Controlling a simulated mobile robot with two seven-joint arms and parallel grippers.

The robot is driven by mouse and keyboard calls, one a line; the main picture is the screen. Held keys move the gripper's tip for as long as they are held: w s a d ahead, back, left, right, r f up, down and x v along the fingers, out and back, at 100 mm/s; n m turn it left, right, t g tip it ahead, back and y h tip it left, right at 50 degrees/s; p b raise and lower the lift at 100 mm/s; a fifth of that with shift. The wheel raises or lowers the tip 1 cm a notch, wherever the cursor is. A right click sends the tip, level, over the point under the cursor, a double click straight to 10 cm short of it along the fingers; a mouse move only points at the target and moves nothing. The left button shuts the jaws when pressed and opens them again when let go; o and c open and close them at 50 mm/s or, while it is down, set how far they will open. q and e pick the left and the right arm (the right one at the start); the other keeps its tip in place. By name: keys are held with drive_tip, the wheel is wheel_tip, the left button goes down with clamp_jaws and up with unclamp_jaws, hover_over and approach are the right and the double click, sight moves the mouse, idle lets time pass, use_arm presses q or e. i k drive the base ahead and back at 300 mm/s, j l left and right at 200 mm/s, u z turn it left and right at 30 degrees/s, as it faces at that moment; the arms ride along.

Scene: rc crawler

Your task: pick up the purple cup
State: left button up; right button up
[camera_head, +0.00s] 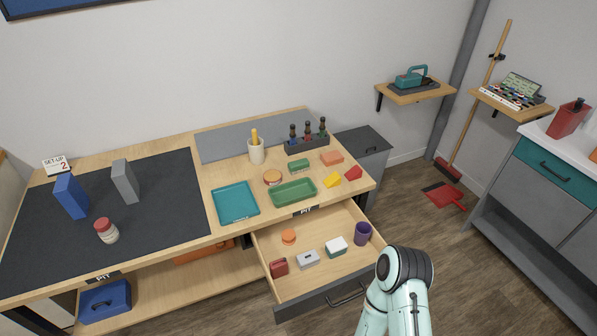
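The purple cup (363,233) stands upright in the open drawer (322,279), near its right wall. Its dark open top faces up. One of my arms rises from the bottom edge, just right of and below the drawer, with its rounded joint close to the cup in the picture. No gripper fingers show on it. My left gripper and my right gripper are both out of view.
The drawer also holds an orange round item (288,236), a red block (278,266), a grey box (308,259) and a white-and-green box (337,246). The workbench above carries a teal tray (236,218), a green tray (311,197) and a bottle rack (307,148).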

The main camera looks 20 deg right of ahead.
sight(363, 229)
drive_tip(key=k+l+z, duration=0.1)
drive_tip(key=l+z, duration=0.15)
drive_tip(key=z, duration=0.15)
drive_tip(key=k+l+z, duration=0.1)
drive_tip(key=l+z, duration=0.15)
drive_tip(key=z, duration=0.15)
